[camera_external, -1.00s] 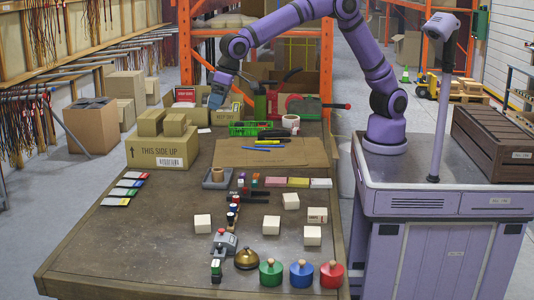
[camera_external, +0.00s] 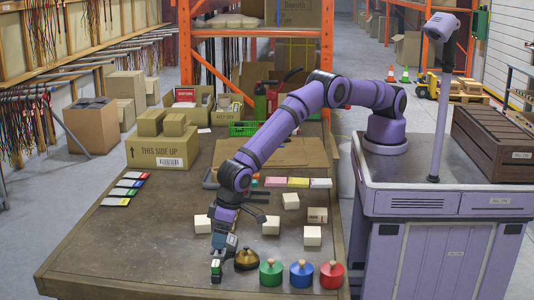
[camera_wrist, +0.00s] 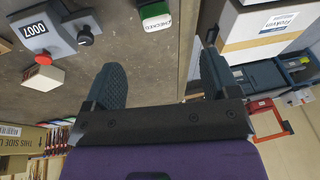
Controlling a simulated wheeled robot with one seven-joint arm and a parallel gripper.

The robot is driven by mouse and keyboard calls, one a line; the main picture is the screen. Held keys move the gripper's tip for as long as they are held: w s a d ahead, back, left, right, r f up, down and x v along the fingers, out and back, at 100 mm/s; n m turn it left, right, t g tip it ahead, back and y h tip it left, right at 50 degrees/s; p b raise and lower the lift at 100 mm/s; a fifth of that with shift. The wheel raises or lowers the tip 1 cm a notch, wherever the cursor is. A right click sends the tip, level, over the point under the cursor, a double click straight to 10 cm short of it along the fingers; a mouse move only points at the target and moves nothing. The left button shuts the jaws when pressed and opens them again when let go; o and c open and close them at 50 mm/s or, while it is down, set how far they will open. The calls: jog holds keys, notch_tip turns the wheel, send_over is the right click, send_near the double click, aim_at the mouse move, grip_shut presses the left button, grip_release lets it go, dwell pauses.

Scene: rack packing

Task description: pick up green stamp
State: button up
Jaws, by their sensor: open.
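A small green block-shaped stamp (camera_external: 216,271) with a dark top stands at the table's front edge in the external view. In the wrist view the green stamp (camera_wrist: 155,14) shows at the top, with a white "CHECKED" label. My gripper (camera_external: 219,256) is low over the front of the table, just above and behind this stamp. In the wrist view my gripper (camera_wrist: 162,72) is open and empty, and the stamp lies beyond the gap between its fingers. A green round piece with a wooden knob (camera_external: 270,273) stands farther right.
A brass bell (camera_external: 246,260) stands close to the right of my gripper, with blue (camera_external: 301,274) and red (camera_external: 331,275) knobbed pieces beyond. A grey "0007" device (camera_wrist: 45,32) sits nearby. Several white cubes (camera_external: 312,236) lie behind.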

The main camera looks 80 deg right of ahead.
aim_at(218, 261)
jog(key=x, duration=0.5)
jog(key=shift+f, duration=0.25)
notch_tip(218, 261, down, 4)
jog(key=shift+w+d+r, duration=0.1)
jog(key=shift+d+r, duration=0.05)
jog(key=shift+x, duration=0.9)
jog(key=c, duration=1)
